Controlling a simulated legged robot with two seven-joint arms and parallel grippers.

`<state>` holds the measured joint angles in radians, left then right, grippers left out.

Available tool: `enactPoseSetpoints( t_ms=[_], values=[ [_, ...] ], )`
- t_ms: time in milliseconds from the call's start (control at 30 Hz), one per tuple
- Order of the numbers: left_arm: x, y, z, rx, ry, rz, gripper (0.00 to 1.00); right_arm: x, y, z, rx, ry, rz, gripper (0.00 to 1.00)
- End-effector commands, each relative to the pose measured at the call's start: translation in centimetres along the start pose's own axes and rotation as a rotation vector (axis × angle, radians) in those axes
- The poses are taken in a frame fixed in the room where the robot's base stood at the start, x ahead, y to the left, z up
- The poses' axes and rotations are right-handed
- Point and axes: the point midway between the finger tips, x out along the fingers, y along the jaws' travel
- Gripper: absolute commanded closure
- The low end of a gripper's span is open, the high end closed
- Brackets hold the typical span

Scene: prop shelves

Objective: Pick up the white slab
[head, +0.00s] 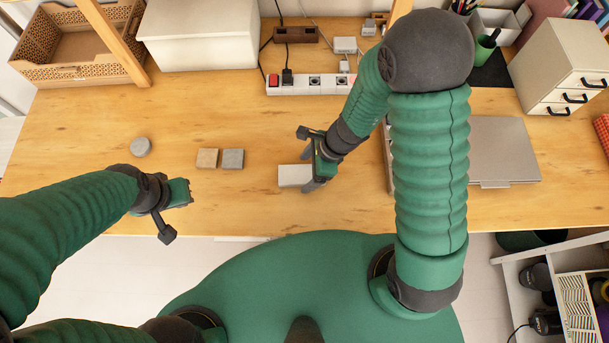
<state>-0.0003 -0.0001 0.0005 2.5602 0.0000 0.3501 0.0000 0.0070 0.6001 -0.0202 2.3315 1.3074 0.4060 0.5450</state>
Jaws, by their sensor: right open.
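The white slab (293,175) lies on the wooden table (250,215), near its front edge at the middle of the view. My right gripper (307,160) is open at the slab's right end. One finger is above and behind the slab in the picture, and the other is beside its right end, partly covering it. I cannot tell whether they touch it. My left gripper (175,214) is open and empty over the table's front edge, left of the slab.
A grey disc (140,147), a tan block (207,158) and a grey block (233,159) lie left of the slab. A power strip (310,85), white box (198,35) and wicker basket (80,75) stand behind. A closed laptop (503,150) lies right.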

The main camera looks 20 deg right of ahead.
Motion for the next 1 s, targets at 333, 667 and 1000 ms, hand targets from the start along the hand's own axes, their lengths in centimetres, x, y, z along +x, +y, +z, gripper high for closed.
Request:
enactPoseSetpoints(
  t_ms=[333, 667, 1000],
  values=[
    [0.23, -0.03, 0.04, -0.001, 0.000, 0.000, 1.00, 0.61, -0.01, -0.03, -0.002, -0.001, 0.000, 0.29],
    [0.23, -0.02, 0.04, -0.001, 0.000, 0.000, 1.00, 0.63, -0.03, -0.06, -0.001, 0.000, 0.000, 0.72],
    [0.24, -0.03, 0.05, -0.001, 0.000, 0.000, 1.00, 0.65, -0.04, -0.02, -0.002, -0.001, 0.000, 1.00]
  ],
)
